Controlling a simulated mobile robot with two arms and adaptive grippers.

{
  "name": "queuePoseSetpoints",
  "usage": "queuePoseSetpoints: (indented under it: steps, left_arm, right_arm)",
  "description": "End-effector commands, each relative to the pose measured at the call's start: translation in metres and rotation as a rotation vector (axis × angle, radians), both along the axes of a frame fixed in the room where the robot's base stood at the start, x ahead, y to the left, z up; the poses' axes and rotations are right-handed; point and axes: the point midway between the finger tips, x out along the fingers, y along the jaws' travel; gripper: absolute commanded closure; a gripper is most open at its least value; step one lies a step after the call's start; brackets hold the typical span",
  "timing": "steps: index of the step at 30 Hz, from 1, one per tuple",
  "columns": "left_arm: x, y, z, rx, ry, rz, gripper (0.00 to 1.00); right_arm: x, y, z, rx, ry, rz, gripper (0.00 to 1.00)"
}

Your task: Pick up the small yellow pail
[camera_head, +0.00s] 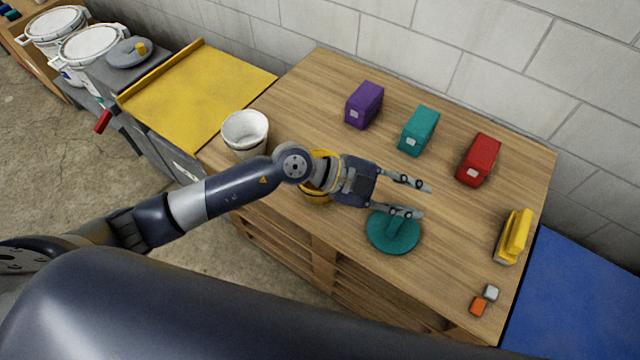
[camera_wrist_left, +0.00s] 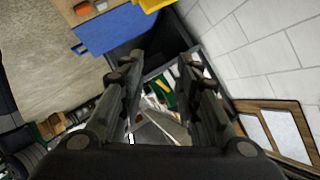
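The small yellow pail (camera_head: 316,197) stands on the wooden table (camera_head: 300,120), mostly hidden behind my left wrist; only parts of its yellow side and rim show. My left gripper (camera_head: 424,199) is open and empty, with its fingers apart and pointing right, past the pail. The fingers hang above and beside a round teal stand (camera_head: 393,236). In the left wrist view, the open fingers (camera_wrist_left: 160,72) have nothing between them, and the pail does not show there. My right gripper is not in view.
A white bucket (camera_head: 245,132) stands left of the pail. Purple (camera_head: 364,106), teal (camera_head: 418,131) and red (camera_head: 478,160) boxes line the back. A yellow stapler-like object (camera_head: 513,236), an orange block (camera_head: 478,306) and a grey block (camera_head: 491,292) lie at right.

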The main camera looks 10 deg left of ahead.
Motion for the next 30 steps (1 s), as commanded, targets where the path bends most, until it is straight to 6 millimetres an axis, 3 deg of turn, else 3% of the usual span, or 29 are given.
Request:
queuePoseSetpoints:
  steps: [3, 6, 9, 13, 18, 24, 30]
  left_arm:
    - [0.006, 0.053, -0.059, 0.364, 0.046, -0.035, 0.70]
    - [0.021, 0.110, -0.091, 0.635, 0.085, 0.017, 0.70]
    - [0.037, 0.164, -0.106, 0.847, 0.110, 0.104, 0.70]
    - [0.052, 0.211, -0.109, 1.012, 0.125, 0.205, 0.70]
    - [0.059, 0.230, -0.120, 1.078, 0.134, 0.252, 0.70]
    - [0.065, 0.227, -0.150, 1.076, 0.134, 0.250, 0.70]
    - [0.068, 0.226, -0.164, 1.074, 0.133, 0.250, 0.70]
  right_arm:
    - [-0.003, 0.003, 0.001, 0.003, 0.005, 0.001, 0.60]
    - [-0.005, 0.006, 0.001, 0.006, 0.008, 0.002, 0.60]
    - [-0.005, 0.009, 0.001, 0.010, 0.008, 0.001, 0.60]
    - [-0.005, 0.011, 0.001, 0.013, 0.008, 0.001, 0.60]
    - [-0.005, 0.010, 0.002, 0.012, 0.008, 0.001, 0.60]
    - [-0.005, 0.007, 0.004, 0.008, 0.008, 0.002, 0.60]
    - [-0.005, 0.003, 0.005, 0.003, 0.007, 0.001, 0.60]
